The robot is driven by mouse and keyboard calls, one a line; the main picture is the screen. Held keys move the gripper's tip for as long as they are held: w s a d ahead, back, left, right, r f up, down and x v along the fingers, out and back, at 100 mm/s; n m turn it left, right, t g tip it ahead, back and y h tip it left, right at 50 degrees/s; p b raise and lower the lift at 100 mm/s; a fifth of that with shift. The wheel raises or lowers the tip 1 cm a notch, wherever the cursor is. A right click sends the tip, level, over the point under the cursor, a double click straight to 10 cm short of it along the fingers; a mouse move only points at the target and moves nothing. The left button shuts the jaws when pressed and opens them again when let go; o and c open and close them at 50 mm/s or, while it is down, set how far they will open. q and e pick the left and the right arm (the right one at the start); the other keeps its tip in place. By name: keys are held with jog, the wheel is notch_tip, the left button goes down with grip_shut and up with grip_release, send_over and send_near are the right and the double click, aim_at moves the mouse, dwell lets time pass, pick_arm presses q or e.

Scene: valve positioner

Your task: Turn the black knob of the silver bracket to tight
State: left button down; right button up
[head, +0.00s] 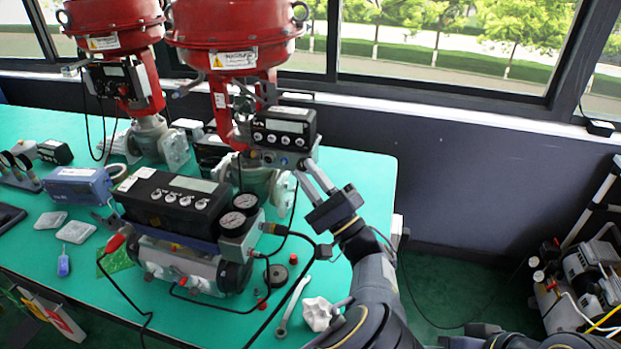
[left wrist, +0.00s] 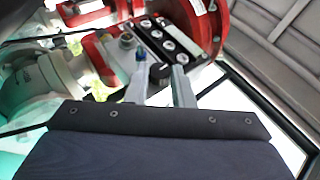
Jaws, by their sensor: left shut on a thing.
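My left gripper (head: 304,170) reaches up to the underside of the small black positioner (head: 284,127) on the red valve (head: 235,58). In the left wrist view the two fingers of my left gripper (left wrist: 159,75) stand on either side of the black knob (left wrist: 158,70) and are shut on it. The knob sits just below the row of round buttons on the positioner (left wrist: 165,38). I cannot make out the silver bracket clearly, nor how far the knob is turned. My right gripper is not in view.
A second red valve (head: 110,28) stands to the left. A large black positioner unit (head: 175,195) with gauges and cables sits on the green table (head: 345,168). A wrench (head: 292,305) and a white crumpled piece (head: 318,313) lie near the table's front edge.

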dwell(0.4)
pick_arm(q)
jog(key=c, duration=1.5)
grip_release()
jog(key=v, duration=0.7)
jog(key=shift+s+d+f+b, duration=0.15)
jog(key=shift+s+d+b, duration=0.1)
jog(key=shift+b, duration=0.15)
